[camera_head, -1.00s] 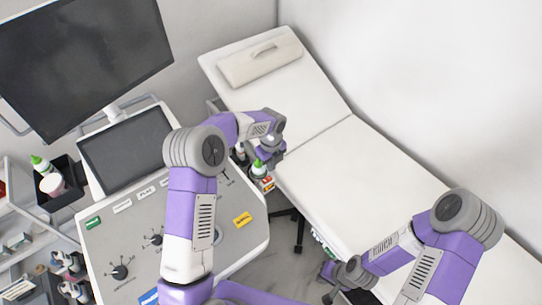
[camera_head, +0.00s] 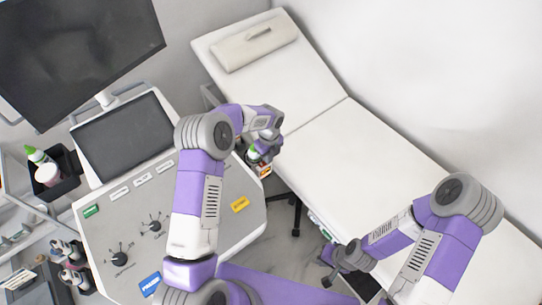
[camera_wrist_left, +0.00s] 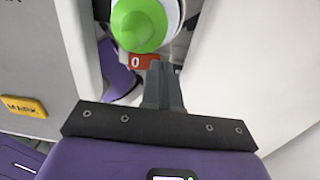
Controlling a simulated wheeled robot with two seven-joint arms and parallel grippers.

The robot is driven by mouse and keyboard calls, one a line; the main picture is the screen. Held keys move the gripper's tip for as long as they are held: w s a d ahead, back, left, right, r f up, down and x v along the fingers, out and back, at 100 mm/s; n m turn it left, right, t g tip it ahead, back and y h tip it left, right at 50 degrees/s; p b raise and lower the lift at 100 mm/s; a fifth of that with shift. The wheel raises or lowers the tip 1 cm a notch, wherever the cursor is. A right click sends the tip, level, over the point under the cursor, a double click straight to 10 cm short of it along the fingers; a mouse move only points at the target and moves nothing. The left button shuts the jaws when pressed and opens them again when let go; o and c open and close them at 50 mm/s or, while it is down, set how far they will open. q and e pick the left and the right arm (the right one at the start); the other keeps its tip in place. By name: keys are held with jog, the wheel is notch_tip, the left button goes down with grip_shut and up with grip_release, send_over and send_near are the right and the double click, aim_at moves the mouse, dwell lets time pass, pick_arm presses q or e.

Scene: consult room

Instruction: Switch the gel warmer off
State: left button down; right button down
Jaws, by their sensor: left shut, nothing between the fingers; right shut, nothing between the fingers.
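The gel warmer shows at the console's right edge in the head view, with a green-capped bottle in it and a red and white switch area (camera_head: 265,171) on its front. My left gripper (camera_head: 263,154) is over the warmer and partly hides it. In the left wrist view, the green cap (camera_wrist_left: 139,26) is at the top, with a red patch marked "0" (camera_wrist_left: 136,61) just below it. My left fingertips (camera_wrist_left: 159,70) are shut and empty, at the right end of this patch; I cannot tell whether they touch it. My right gripper (camera_head: 329,279) is shut, low beside the couch.
The console (camera_head: 205,215) has knobs and a yellow label (camera_head: 240,204). A white couch (camera_head: 370,160) runs along the right. A black bin (camera_head: 66,166) with a second green-capped bottle (camera_head: 36,154) stands at the left. A monitor (camera_head: 75,50) is behind.

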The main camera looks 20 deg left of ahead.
pick_arm(q)
jog(key=shift+s+a, duration=0.15)
jog(key=shift+a, duration=0.05)
jog(key=shift+s+a+r+p, duration=0.3)
jog(key=shift+s+a+r, duration=0.05)
jog(key=shift+s, duration=0.15)
jog(key=r+p, duration=0.2)
jog(key=r, duration=0.1)
jog(key=r+p, duration=0.1)
jog(key=r, duration=0.1)
jog(key=shift+w+d, duration=0.2)
jog(key=shift+w, duration=0.15)
notch_tip(320, 180, up, 9)
jog(key=w+d, duration=0.1)
jog(key=shift+w, duration=0.2)
jog(key=shift+d+f, duration=0.1)
